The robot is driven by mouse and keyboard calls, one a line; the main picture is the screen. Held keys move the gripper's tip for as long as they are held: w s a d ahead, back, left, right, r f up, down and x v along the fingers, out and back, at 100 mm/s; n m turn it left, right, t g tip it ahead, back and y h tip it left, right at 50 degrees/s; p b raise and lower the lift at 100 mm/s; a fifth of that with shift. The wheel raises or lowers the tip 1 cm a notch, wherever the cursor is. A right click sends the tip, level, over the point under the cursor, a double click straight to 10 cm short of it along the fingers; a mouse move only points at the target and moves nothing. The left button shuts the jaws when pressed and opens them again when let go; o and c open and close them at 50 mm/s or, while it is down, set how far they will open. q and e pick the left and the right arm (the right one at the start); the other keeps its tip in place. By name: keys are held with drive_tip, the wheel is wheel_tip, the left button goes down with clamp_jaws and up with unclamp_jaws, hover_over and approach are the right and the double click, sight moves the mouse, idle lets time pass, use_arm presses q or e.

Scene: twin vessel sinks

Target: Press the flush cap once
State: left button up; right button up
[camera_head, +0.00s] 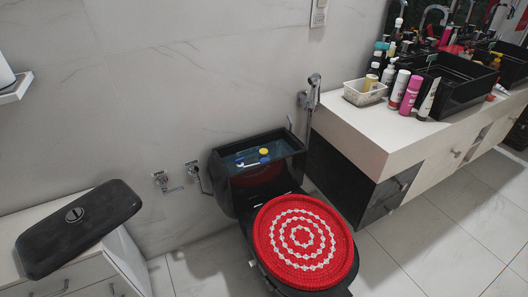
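A black toilet (254,215) stands against the tiled wall with its tank (232,188) open on top. Inside the tank are a yellow cap-like part (264,151), a blue part (264,160) and a small white part (240,162); I cannot tell which of them is the flush cap. Neither of my grippers is in view.
A red and white crocheted cover (302,240) lies on the toilet seat. A white counter (375,130) at the right holds a basket (364,92), bottles and black sinks (458,80). A hand sprayer (313,92) and wall valves (161,181) are near the tank.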

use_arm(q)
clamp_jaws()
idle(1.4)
